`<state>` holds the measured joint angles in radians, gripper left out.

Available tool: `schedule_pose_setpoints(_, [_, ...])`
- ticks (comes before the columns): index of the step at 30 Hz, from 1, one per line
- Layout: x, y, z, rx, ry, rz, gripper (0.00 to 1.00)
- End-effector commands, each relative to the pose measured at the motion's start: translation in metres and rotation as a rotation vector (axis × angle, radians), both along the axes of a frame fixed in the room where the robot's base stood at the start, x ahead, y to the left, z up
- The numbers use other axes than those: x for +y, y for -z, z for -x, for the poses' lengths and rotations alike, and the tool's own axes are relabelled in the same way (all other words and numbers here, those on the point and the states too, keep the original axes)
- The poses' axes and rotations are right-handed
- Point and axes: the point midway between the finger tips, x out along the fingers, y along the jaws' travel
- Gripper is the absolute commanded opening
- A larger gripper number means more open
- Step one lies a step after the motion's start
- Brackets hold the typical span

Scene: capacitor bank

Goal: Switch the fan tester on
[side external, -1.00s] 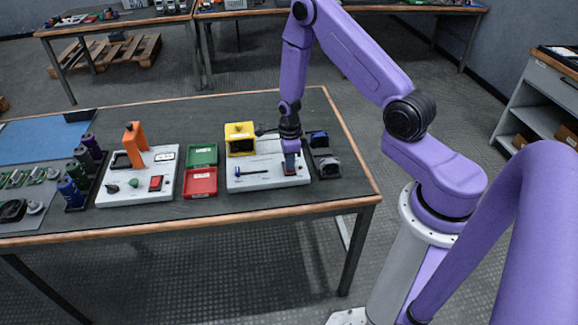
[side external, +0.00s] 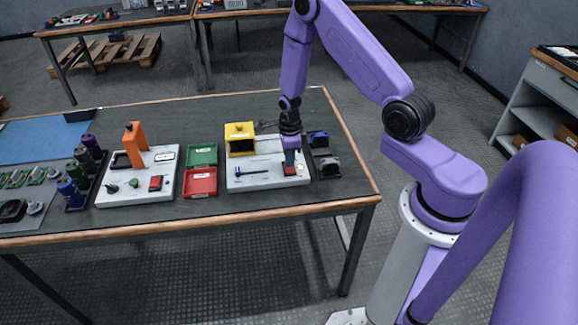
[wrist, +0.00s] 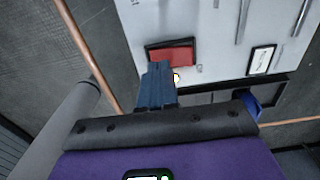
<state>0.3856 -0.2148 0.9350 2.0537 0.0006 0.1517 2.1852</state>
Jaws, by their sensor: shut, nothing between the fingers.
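The fan tester is a pale board (side external: 262,181) with a yellow housing (side external: 239,131), a blue slider and a red rocker switch (side external: 290,170) at its right end. In the wrist view the red rocker (wrist: 171,54) sits in a black frame, its near edge partly behind my fingertips. A small glowing light (wrist: 177,77) shows beside the fingertips. My gripper (side external: 289,157) points down over the switch, its blue fingers closed together and empty. The wrist view shows the closed fingers (wrist: 157,72) at the rocker's near edge; whether they touch it I cannot tell.
A dark holder (side external: 324,160) with a blue part stands close right of the board. Green (side external: 202,155) and red (side external: 200,182) bins stand to its left. Further left is another pale board with an orange upright (side external: 136,145) and its own red switch (side external: 155,183).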

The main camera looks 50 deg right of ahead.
Motion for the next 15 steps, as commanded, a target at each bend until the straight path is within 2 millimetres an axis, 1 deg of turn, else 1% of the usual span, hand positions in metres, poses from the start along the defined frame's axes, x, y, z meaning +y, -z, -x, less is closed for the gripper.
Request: schedule_pose_setpoints(15, [0.0,-0.036,0.0,0.0,-0.001,0.0,0.0])
